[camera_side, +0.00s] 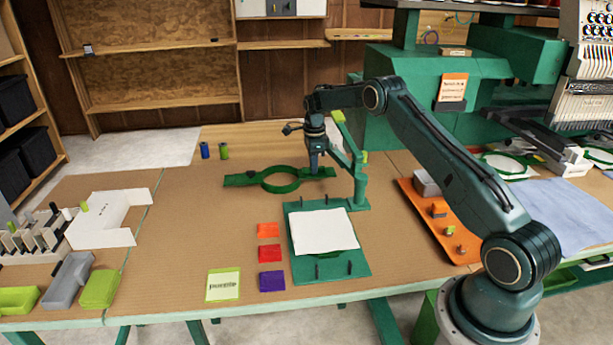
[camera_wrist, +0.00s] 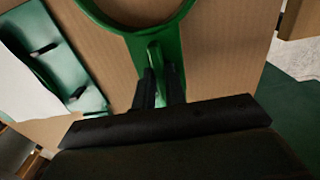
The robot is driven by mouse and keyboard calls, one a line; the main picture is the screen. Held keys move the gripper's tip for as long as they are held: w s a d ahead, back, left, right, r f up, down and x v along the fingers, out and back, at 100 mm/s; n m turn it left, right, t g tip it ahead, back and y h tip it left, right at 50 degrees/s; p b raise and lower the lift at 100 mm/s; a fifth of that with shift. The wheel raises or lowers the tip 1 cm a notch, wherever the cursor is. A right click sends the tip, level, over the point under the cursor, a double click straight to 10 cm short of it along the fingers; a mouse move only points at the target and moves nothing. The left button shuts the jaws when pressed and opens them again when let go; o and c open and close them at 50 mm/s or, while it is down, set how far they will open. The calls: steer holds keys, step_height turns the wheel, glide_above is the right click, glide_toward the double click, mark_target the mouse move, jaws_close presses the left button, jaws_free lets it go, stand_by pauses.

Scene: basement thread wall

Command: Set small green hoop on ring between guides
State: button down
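The small green hoop (camera_side: 264,186) is a ring with flat arms on both sides, level at the middle of the table; I cannot tell whether it touches the tabletop. My gripper (camera_side: 316,170) points down at its right arm. In the wrist view, my gripper's dark fingers (camera_wrist: 161,88) are closed on a narrow green tab of the hoop (camera_wrist: 128,24). A green fixture plate (camera_side: 345,266) with small dark guides lies in front. A white sheet (camera_side: 322,231) covers most of it; a green ring edge (camera_side: 338,253) shows below the sheet. The plate shows in the wrist view (camera_wrist: 62,38).
A green post (camera_side: 358,180) rises at the plate's back right, close to my arm. Orange, red and purple patches (camera_side: 271,281) lie left of the plate. An orange tray (camera_side: 420,218) is at right. A white slotted rack (camera_side: 110,218) is at left. Two spools (camera_side: 205,151) stand behind.

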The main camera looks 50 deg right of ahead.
steer(key=shift+r, duration=0.2)
steer(key=shift+r, duration=2.45)
